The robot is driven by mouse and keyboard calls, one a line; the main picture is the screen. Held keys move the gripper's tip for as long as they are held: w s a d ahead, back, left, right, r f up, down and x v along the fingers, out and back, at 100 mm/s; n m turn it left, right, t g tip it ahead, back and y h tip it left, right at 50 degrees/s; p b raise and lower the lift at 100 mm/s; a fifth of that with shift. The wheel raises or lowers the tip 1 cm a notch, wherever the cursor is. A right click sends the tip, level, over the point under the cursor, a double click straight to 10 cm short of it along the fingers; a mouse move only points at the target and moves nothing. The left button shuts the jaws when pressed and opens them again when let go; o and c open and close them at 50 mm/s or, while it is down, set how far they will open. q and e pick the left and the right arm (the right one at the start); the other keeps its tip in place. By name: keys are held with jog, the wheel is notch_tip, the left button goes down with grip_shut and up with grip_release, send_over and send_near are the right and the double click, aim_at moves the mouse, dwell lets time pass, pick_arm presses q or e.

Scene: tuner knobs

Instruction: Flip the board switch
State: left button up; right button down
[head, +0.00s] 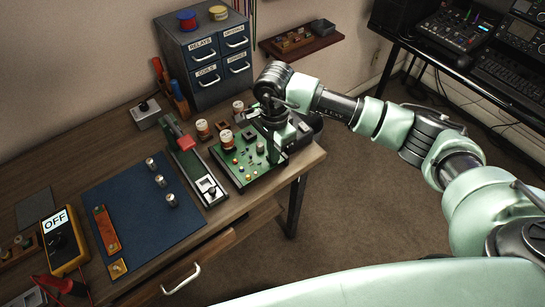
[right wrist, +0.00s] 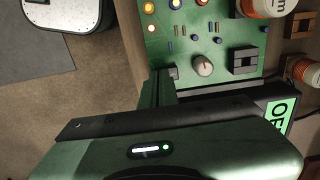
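The green circuit board (head: 243,172) lies near the right front corner of the wooden bench, with knobs, lamps and small parts on it. It also shows in the right wrist view (right wrist: 205,55). My right gripper (head: 273,154) is over the board's right edge, pointing down. In the right wrist view its fingers (right wrist: 158,86) form one narrow block at the board's edge, so it looks shut and empty. A small grey part (right wrist: 172,72) sits by the fingertips; I cannot tell whether it is the switch. A green display (right wrist: 280,115) is partly covered by the gripper. My left gripper is not in view.
A narrow green unit with a red handle (head: 186,142) stands left of the board. A blue mat (head: 135,205), a yellow meter reading OFF (head: 60,243) and a drawer cabinet (head: 205,55) are farther left and back.

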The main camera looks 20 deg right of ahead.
jog(key=shift+f, duration=0.2)
jog(key=shift+s+r, duration=0.1)
jog(key=shift+r, duration=0.05)
jog(key=shift+r+p, duration=0.4)
jog(key=shift+r, duration=0.5)
jog(key=shift+r+p, duration=1.05)
jog(key=shift+r, duration=1.45)
